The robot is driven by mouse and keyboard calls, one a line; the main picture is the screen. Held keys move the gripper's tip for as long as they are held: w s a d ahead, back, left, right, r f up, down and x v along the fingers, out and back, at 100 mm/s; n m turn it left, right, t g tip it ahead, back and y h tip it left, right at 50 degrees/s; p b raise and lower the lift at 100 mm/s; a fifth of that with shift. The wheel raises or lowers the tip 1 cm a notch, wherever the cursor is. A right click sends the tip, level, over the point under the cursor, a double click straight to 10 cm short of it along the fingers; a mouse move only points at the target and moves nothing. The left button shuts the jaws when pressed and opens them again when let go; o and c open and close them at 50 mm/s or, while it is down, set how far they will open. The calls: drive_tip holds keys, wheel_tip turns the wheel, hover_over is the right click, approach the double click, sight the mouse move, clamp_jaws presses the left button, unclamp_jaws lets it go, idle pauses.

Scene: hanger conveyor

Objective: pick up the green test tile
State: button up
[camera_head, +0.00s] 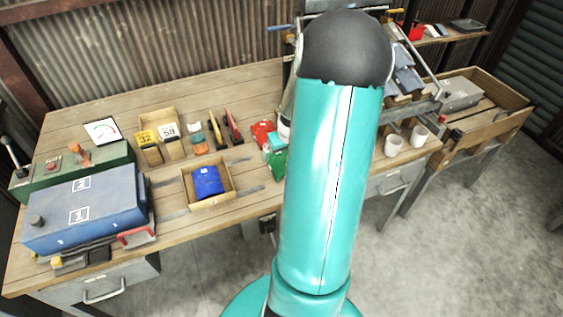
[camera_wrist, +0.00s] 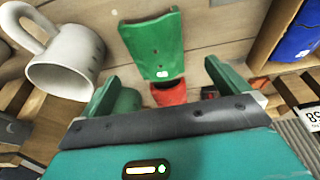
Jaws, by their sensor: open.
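The green test tile (camera_wrist: 155,45) is a curved green piece lying on the wooden bench, ahead of my gripper (camera_wrist: 162,76) in the wrist view. The gripper's two fingers are spread wide, with nothing seen between their tips. The tile lies beyond the tips, roughly in line with the gap; whether it is touched cannot be told. In the head view the green tile (camera_head: 279,166) shows just left of my arm, which hides my gripper. A red piece (camera_wrist: 168,92) shows below the green tile in the wrist view.
A white mug (camera_wrist: 65,62) stands close by the left finger in the wrist view. A wooden box (camera_head: 226,191) with a blue piece (camera_head: 207,182) is left of the green tile. Red and teal pieces (camera_head: 262,133) lie just behind it. Two white cups (camera_head: 394,145) stand right of my arm.

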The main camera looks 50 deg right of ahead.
sight(283, 160)
drive_tip(key=x, duration=0.7)
drive_tip(key=shift+d+f, duration=0.35)
drive_tip(key=c, duration=1.1)
